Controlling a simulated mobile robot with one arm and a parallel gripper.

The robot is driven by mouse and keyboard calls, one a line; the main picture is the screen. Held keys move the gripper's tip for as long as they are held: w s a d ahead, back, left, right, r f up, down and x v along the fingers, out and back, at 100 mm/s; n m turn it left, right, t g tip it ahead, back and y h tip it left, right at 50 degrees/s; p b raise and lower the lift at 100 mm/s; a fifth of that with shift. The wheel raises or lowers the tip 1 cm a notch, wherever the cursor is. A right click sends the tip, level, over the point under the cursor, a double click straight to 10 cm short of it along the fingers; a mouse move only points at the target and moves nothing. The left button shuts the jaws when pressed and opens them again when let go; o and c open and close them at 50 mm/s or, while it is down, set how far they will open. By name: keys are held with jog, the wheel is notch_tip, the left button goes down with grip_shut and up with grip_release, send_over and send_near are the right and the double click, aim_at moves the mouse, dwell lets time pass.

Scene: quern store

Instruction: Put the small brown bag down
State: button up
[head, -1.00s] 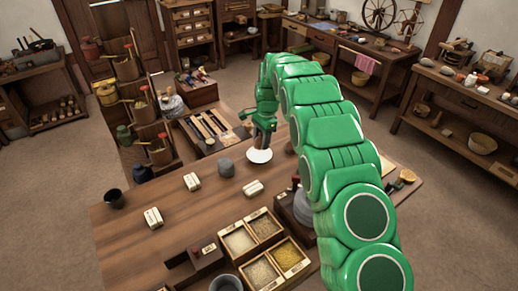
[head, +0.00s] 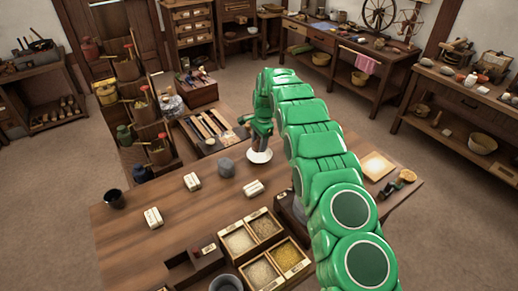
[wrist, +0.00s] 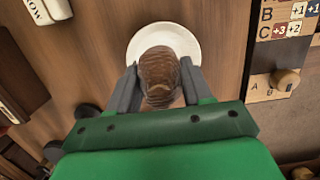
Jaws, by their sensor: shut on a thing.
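My gripper (wrist: 160,88) is shut on the small brown bag (wrist: 160,72), its grey fingers on either side of it in the wrist view. The bag looks rounded and ribbed. It is over the white saucer (wrist: 188,37), whose far rim shows beyond it. In the head view my gripper (head: 260,142) points down at the saucer (head: 260,157) near the back edge of the wooden table (head: 150,240). The bag (head: 262,145) shows only as a small brown patch there. I cannot tell whether it touches the saucer.
A grey stone-like lump (head: 226,167) stands left of the saucer. White labelled blocks (head: 253,187) lie in front. A tray of grain compartments (head: 263,225) is nearer. A board with letters and numbers (wrist: 275,50) lies right in the wrist view.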

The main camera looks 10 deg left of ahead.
jog(key=shift+w+a+f, duration=0.1)
jog(key=shift+w+f, duration=0.05)
jog(key=shift+f, duration=1.55)
jog(key=shift+f, duration=0.3)
jog(key=o, duration=1.1)
jog(key=shift+r, duration=0.1)
jog(key=r, duration=0.7)
jog(key=w+d+r, duration=0.1)
jog(key=r, duration=0.2)
jog(key=shift+r, duration=0.2)
jog(key=shift+w+d+r, duration=0.1)
jog(key=shift+d+r, duration=0.05)
jog(key=shift+r, duration=0.8)
